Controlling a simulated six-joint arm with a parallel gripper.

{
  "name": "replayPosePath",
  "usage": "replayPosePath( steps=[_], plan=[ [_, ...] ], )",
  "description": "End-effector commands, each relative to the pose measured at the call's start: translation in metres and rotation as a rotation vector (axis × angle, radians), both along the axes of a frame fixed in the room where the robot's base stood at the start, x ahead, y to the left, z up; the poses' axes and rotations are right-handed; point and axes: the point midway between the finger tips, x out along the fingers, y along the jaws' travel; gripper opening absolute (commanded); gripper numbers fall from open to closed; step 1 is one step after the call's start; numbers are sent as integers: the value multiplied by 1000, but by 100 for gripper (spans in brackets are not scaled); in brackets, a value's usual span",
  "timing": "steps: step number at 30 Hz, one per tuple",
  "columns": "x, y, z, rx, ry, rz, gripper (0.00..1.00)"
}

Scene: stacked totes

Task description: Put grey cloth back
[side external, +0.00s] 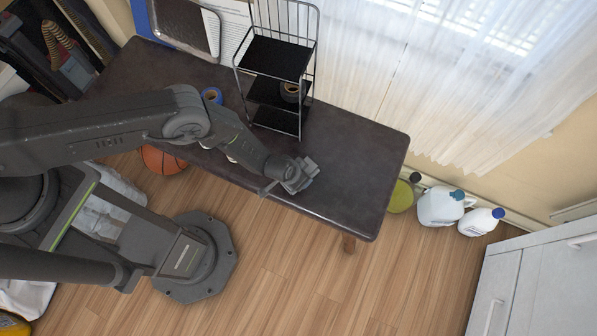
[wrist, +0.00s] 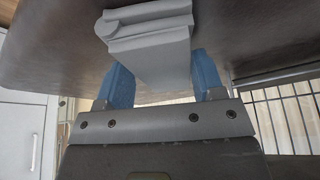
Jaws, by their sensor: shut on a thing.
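The grey cloth (wrist: 152,35) is a folded, layered bundle. In the wrist view it sits between the two blue fingers of my gripper (wrist: 163,70), which is shut on it. In the side view my gripper (side external: 289,181) is over the dark table near its front edge, with the small grey cloth (side external: 307,170) at its tip. I cannot tell whether the cloth touches the tabletop.
The dark table (side external: 357,165) is bare to the right. A black wire rack (side external: 277,58) with shelves stands behind my gripper, a dark roll (side external: 291,91) on one. A blue roll (side external: 212,95) lies left of it. A basketball (side external: 160,160) and jugs (side external: 440,206) are on the floor.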

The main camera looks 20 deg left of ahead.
Motion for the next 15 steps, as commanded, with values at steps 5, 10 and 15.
replayPosePath(
  steps=[5,10,15],
  plan=[
    [0,0,-1,0,1,0,74],
    [0,0,-1,0,1,0,88],
    [0,0,-1,0,1,0,88]
  ],
)
